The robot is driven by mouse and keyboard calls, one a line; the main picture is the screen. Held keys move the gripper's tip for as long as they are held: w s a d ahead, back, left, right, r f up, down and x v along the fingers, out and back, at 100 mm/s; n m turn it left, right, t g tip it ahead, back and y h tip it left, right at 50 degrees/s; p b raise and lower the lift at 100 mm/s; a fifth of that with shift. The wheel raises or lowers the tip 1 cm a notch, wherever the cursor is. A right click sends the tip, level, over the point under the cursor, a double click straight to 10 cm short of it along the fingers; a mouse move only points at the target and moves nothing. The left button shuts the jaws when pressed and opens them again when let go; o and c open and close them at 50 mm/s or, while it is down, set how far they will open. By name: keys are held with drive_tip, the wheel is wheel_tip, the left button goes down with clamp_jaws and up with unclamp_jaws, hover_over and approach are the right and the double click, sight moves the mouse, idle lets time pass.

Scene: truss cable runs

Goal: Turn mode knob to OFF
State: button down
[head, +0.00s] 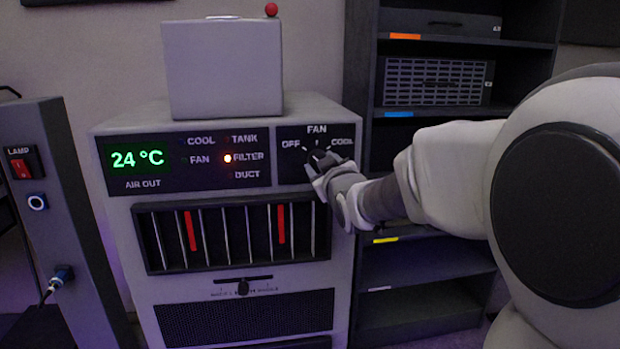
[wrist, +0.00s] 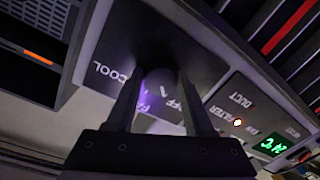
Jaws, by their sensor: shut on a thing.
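The mode knob (head: 317,155) is on the dark panel at the upper right of a grey air unit, with OFF marked to its left, FAN above and COOL to its right. My gripper (head: 318,165) reaches the panel from the right and is shut on the knob. In the wrist view the dark knob (wrist: 160,80) stands between the two fingers of my gripper (wrist: 158,85). The fingers hide most of the knob in the head view, so I cannot tell which mark its pointer faces.
The unit's display (head: 137,158) reads 24 °C, and the FILTER light (head: 228,158) glows orange. A grey box (head: 222,68) stands on top. A dark shelf (head: 440,265) is at right, a lamp switch (head: 20,168) at left.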

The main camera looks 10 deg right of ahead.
drive_tip(key=shift+n+b, duration=0.55)
drive_tip(key=shift+n, duration=0.05)
drive_tip(key=shift+r, duration=0.1)
drive_tip(key=shift+c, duration=1.4)
unclamp_jaws()
drive_tip(key=s+p, duration=0.2)
drive_tip(key=s, duration=1.5)
drive_tip(key=shift+s+d+r+p, duration=0.15)
drive_tip(key=shift+d+r+p, duration=0.2)
drive_tip(key=shift+r+p, duration=0.05)
